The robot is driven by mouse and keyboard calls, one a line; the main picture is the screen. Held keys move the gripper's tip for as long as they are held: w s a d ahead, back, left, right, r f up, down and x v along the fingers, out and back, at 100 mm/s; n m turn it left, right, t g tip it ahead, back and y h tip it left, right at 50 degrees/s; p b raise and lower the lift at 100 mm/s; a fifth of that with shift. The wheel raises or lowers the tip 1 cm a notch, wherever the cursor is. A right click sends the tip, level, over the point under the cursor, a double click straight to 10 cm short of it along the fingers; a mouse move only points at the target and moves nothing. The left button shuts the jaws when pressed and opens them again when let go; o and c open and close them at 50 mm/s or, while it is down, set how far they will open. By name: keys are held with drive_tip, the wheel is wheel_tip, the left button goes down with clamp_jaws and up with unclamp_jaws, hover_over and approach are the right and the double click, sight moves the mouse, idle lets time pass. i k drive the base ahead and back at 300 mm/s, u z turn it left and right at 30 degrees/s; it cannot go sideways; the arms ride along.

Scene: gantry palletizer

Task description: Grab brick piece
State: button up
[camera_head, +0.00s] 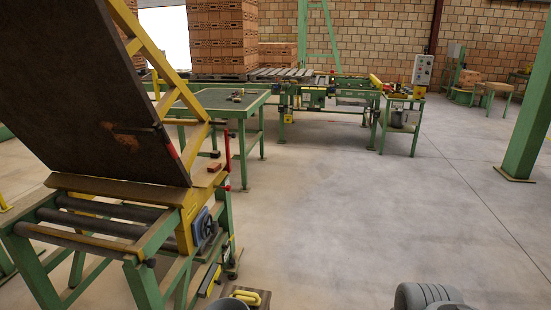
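A small orange-red brick piece (214,167) lies on the wooden ledge at the right end of the roller stand, beside a red upright lever (227,150). A few small dark pieces (237,97) lie on the green-framed table behind it; I cannot tell what they are. My gripper is not in view. Grey rounded parts at the bottom edge look like part of my own body.
A large dark tilted board (85,85) with yellow bars rises over the roller stand (100,222) at left. A yellow-handled block (246,296) is on the floor at bottom. A brick stack (222,38) and roller conveyor (285,73) stand behind. Open floor lies right of centre; a green post (530,110) stands at right.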

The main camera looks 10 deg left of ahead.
sight(215, 166)
drive_tip(key=i, duration=5.1)
drive_tip(key=u, duration=1.8)
drive_tip(key=i, duration=0.75)
drive_tip(key=u, duration=4.45)
